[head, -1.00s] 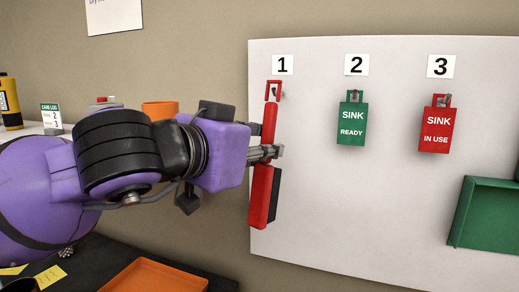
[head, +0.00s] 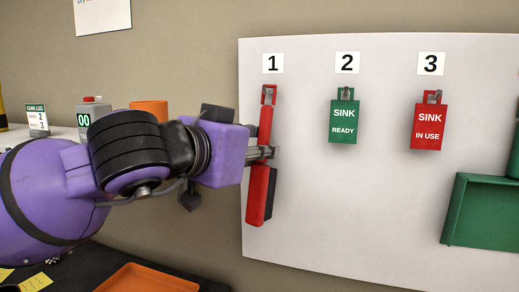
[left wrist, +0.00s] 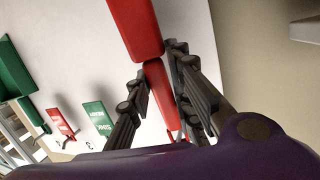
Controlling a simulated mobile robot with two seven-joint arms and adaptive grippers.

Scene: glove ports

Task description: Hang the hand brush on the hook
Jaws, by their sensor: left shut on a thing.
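The red hand brush (head: 258,192) hangs upright in front of the white board, its dark bristles facing right. My left gripper (head: 265,153) is shut on its handle, which also shows between the fingers in the left wrist view (left wrist: 157,85). The loop (head: 268,94) at the handle's top is at the hook (head: 266,91) under label 1 (head: 272,63). The hook shows inside the loop's outline, but I cannot tell whether the loop is around it or only in front. My right gripper is not in view.
A green SINK READY tag (head: 344,122) hangs under label 2 and a red SINK IN USE tag (head: 428,127) under label 3. A green dustpan-like tray (head: 480,212) is at the board's right. An orange tray (head: 147,279) lies below. The board's lower middle is clear.

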